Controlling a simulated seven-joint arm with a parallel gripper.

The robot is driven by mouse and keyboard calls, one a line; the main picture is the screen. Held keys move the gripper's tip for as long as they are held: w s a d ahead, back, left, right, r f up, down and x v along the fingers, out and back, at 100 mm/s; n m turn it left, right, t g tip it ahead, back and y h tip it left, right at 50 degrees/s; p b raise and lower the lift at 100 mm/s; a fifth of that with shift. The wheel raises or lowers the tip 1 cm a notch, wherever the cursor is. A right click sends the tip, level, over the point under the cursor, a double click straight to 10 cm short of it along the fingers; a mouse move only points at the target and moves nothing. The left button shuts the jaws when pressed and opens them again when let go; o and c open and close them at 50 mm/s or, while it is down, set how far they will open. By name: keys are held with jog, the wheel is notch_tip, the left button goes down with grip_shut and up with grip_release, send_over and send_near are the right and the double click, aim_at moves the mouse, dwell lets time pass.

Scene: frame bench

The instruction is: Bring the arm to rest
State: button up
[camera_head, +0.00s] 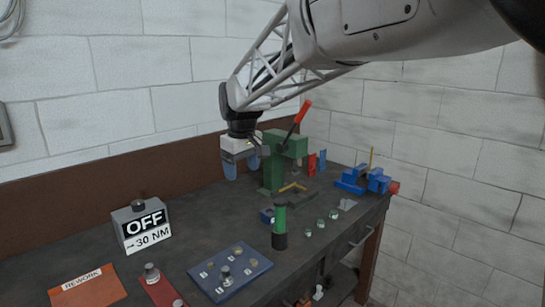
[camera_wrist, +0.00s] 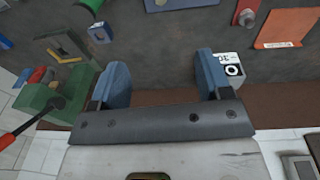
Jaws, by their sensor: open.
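My gripper (camera_head: 243,168) hangs from the arm above the back of the dark bench (camera_head: 195,232), left of the green press (camera_head: 273,170) with a red lever. Its two blue fingers are apart with nothing between them. The wrist view also shows the open gripper (camera_wrist: 161,65), with bare bench and the brown back board behind it. The gripper appears clear of the bench top. In the wrist view, one finger partly covers the grey box with the "OFF" sign (camera_wrist: 234,70).
The "OFF" box (camera_head: 142,222), orange "REWORK" sheet (camera_head: 88,288) and blue plate with fittings (camera_head: 216,281) lie to the left and front. A green cylinder (camera_head: 280,222) stands mid-bench. A blue vise (camera_head: 362,180) is at the right end. A brick wall stands behind.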

jog(key=s+d+m, duration=0.3)
jog(key=s+d, duration=0.6)
jog(key=d, duration=0.1)
jog(key=s+d+f+m, duration=0.2)
jog(key=s+d+f, duration=0.2)
jog(key=s, duration=0.5)
jog(key=s+d+f+m+t, duration=0.1)
jog(key=s+d+f+m, duration=0.1)
jog(key=s+d, duration=0.5)
jog(key=s+d+f+m, duration=0.2)
jog(key=s+d+f, duration=0.3)
jog(key=s, duration=0.7)
jog(key=shift+d+f, duration=0.25)
jog(key=shift+f, duration=0.05)
